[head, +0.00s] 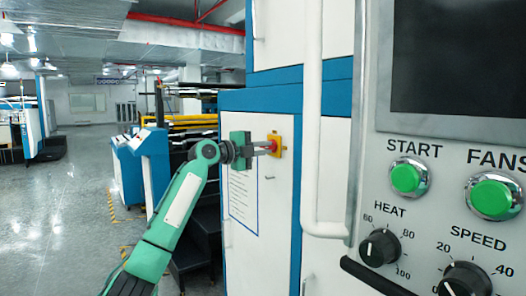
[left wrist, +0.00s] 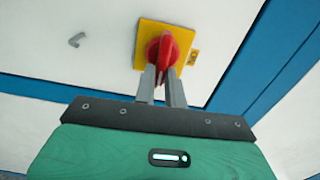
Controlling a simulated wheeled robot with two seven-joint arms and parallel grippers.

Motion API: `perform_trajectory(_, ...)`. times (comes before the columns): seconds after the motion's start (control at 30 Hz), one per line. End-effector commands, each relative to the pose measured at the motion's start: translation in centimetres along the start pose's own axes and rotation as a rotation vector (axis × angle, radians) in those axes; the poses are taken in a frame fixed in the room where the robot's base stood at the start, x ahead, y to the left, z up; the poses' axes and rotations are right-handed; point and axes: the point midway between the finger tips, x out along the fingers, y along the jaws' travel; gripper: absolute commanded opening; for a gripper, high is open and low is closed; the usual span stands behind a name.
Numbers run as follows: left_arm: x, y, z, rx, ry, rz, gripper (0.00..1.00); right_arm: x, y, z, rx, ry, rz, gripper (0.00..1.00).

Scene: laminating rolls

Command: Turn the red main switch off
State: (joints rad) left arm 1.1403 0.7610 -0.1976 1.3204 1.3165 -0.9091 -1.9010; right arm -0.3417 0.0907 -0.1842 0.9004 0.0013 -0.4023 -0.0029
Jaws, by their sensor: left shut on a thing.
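The red main switch (left wrist: 167,50) is a red rotary handle on a yellow square plate (left wrist: 148,30), fixed to a white cabinet door. It also shows in the head view (head: 273,146), partly hidden by the fingers. My left gripper (left wrist: 166,72) is at the switch, its two grey fingers shut on the red handle's grip from either side. In the head view my left gripper (head: 266,148) reaches the switch from the left, its green arm stretched up to the door. My right gripper does not show in either view.
A control panel with green START (head: 406,178) and FANS (head: 491,196) buttons and black HEAT (head: 379,247) and SPEED knobs stands close at the right. A white vertical pipe handle (head: 311,120) stands between it and the switch. Open floor (head: 60,200) lies to the left.

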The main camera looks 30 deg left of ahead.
Motion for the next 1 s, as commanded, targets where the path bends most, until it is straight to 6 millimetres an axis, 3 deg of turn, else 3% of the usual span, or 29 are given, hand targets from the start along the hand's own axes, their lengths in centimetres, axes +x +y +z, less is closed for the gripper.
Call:
perform_trajectory(0.67, 0.06, 0.27, -0.01, 0.063, 0.001, 0.003, 0.00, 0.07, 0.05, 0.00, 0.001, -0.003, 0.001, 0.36)
perform_trajectory(0.7, 0.06, 0.27, -0.01, 0.063, 0.001, 0.004, 0.16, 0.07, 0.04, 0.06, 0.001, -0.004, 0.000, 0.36)
perform_trajectory(0.8, 0.05, 0.24, -0.01, 0.062, 0.001, 0.003, 0.34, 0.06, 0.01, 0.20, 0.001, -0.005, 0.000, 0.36)
perform_trajectory(1.0, 0.03, 0.17, 0.00, 0.062, 0.000, 0.001, 0.34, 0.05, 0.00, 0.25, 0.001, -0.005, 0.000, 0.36)
